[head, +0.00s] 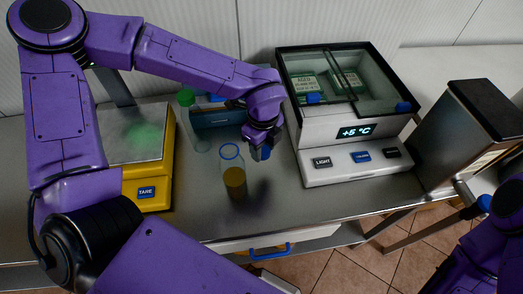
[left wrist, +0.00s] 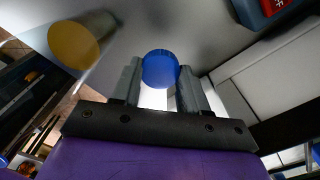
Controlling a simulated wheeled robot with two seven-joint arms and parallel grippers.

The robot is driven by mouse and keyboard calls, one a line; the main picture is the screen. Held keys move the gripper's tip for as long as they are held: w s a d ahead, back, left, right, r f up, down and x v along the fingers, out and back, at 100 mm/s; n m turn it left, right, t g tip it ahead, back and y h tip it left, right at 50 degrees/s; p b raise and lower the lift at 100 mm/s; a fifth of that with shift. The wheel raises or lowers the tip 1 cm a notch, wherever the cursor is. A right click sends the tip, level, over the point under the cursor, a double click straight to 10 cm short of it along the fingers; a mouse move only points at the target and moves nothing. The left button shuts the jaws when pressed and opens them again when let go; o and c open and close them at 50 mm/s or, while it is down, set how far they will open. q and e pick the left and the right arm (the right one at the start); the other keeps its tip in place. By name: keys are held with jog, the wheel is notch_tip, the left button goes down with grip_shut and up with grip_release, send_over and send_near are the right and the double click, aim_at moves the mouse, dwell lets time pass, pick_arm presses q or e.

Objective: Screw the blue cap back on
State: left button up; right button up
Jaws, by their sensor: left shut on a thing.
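The blue cap (left wrist: 160,68) is held between the two fingertips of my left gripper (left wrist: 159,88), which is shut on it. In the head view the left gripper (head: 262,142) holds the blue cap (head: 265,153) just right of the open bottle (head: 234,178), apart from its mouth. The bottle is clear, stands upright, has a blue ring at the top and amber contents in its lower part. It also shows at the upper left of the left wrist view (left wrist: 76,44). Part of my right arm shows at the lower right of the head view; its gripper is not visible.
A yellow scale (head: 155,186) stands left of the bottle. A clear bottle with a green cap (head: 186,98) and a blue box (head: 212,118) are behind. A cooler box (head: 350,170) with a lit display stands right. The steel counter's (head: 290,205) front edge is close.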

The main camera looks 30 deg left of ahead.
pick_arm(q)
jog(key=s+d+r+b, duration=0.3)
jog(key=s+d+r, duration=0.1)
jog(key=s+d, duration=0.2)
jog(key=shift+s+d+r, duration=0.25)
jog(key=shift+s+d, duration=0.05)
jog(key=shift+s, duration=0.1)
